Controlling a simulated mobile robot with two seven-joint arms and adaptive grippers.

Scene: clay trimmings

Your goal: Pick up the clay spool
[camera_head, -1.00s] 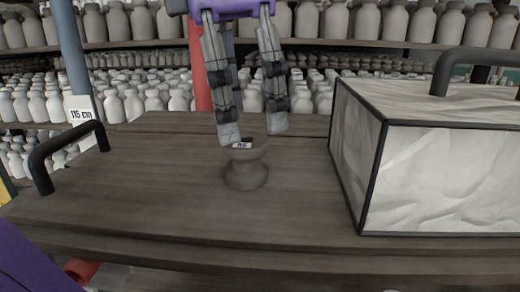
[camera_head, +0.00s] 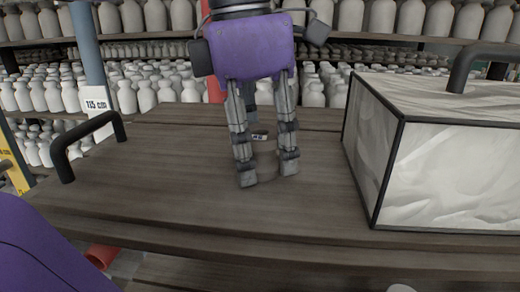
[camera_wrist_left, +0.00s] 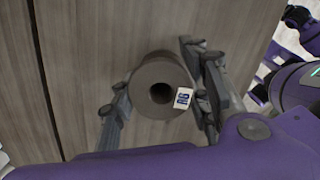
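The clay spool (camera_wrist_left: 147,73) is a grey-brown, round piece with a hole in its top and a small white label on its rim. It stands on the dark wooden table (camera_head: 130,180). My left gripper (camera_head: 268,176) points down over it in the head view, with a finger on either side. My right gripper is out of view.
A large pale box (camera_head: 450,170) with black edges and a handle stands close to the right of the gripper. A dark handle (camera_head: 85,145) sits on the table's left side. Shelves of pale bottles (camera_head: 450,20) fill the back. The table's left part is clear.

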